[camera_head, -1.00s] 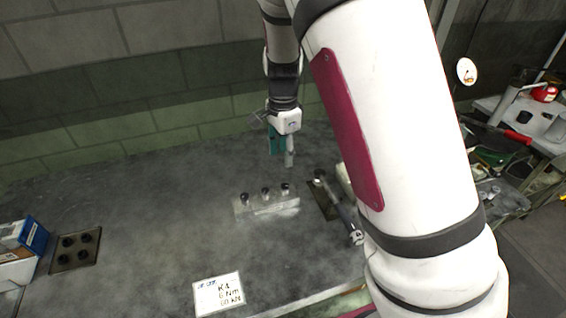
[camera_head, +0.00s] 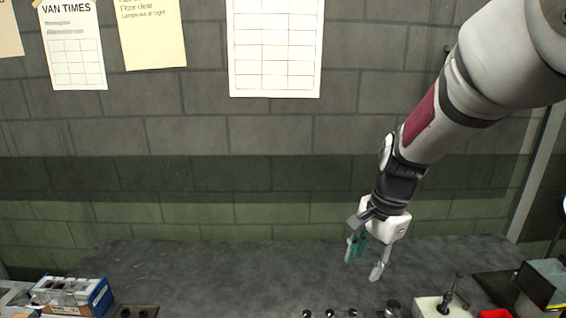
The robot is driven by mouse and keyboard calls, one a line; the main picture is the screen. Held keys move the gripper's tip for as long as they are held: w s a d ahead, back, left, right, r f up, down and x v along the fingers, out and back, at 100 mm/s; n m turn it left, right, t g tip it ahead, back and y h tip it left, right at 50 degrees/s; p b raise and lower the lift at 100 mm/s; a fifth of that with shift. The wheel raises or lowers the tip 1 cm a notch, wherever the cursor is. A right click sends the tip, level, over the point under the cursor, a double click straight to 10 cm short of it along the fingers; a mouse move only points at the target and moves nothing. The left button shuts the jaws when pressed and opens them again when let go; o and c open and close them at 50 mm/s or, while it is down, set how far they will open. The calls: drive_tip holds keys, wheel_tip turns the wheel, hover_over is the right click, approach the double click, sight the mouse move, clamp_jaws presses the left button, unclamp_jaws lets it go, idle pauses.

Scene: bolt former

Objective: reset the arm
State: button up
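My gripper (camera_head: 364,266) hangs from my white arm on the right side of the head view, pointing down over the back of the dark bench. Its two fingers are spread apart with nothing between them. It is clear of the bench items, behind and above a row of small dark knobs (camera_head: 330,313) at the bottom edge of the picture.
The grey bench top (camera_head: 215,270) is bare across the middle back. A blue and white box (camera_head: 75,296) stands at the left. A white block with a dark lever (camera_head: 442,305) and a green-grey box (camera_head: 541,285) stand at the right. Papers (camera_head: 275,48) hang on the brick wall behind.

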drive_tip(key=s+r+n+t, duration=0.2)
drive_tip(key=s+r+n, duration=0.4)
drive_tip(key=s, duration=0.4)
drive_tip(key=s+d+r+n+t+h, duration=0.1)
drive_tip(key=s+r+n+t, duration=0.1)
drive_tip(key=s+r+n, duration=0.4)
drive_tip(key=shift+s+r, duration=0.35)
drive_tip(key=shift+s, duration=2.05)
drive_tip(key=shift+d, duration=0.1)
